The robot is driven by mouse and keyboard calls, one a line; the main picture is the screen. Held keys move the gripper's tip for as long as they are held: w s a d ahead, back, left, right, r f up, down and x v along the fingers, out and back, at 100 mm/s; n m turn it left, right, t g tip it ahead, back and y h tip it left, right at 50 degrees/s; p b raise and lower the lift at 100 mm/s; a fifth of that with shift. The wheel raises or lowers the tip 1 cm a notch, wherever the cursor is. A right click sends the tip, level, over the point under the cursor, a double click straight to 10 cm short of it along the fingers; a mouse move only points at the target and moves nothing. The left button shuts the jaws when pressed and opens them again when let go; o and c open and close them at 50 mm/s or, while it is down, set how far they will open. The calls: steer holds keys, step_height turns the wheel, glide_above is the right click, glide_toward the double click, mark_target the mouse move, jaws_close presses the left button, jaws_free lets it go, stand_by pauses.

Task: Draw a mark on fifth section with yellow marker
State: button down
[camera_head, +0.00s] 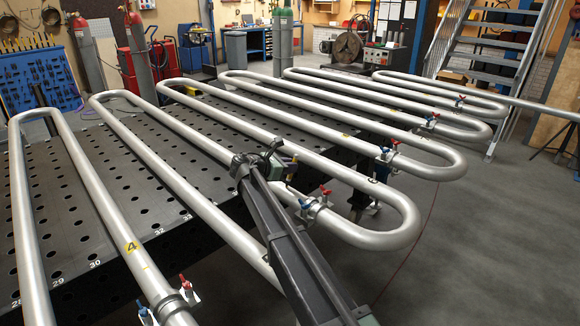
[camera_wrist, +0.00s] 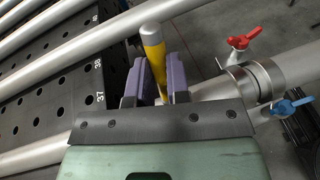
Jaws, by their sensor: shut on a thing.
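The serpentine coil (camera_head: 205,205) is a silver pipe lying in long U-bends over a black perforated table. A yellow label with a 4 (camera_head: 131,247) is on a near-left run. My gripper (camera_head: 287,168) is over a run to the right of it, near a clamp with red and blue valve handles (camera_head: 313,203). In the wrist view my gripper (camera_wrist: 155,82) has purple fingers shut on the yellow marker (camera_wrist: 155,55), with its pale end sticking out. The marker's tip is hidden, so I cannot tell whether it touches pipe. No number shows on the run beneath.
The table (camera_head: 75,205) has numbered holes along its edge. More valve clamps stand on other runs, one at the near left (camera_head: 178,300). Pipe bends overhang the table's right edge. The grey floor (camera_head: 480,240) at right is open. Stairs (camera_head: 495,60) stand behind.

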step_height(320, 180, up, 6)
steer(key=p, duration=0.6)
stand_by(0.4)
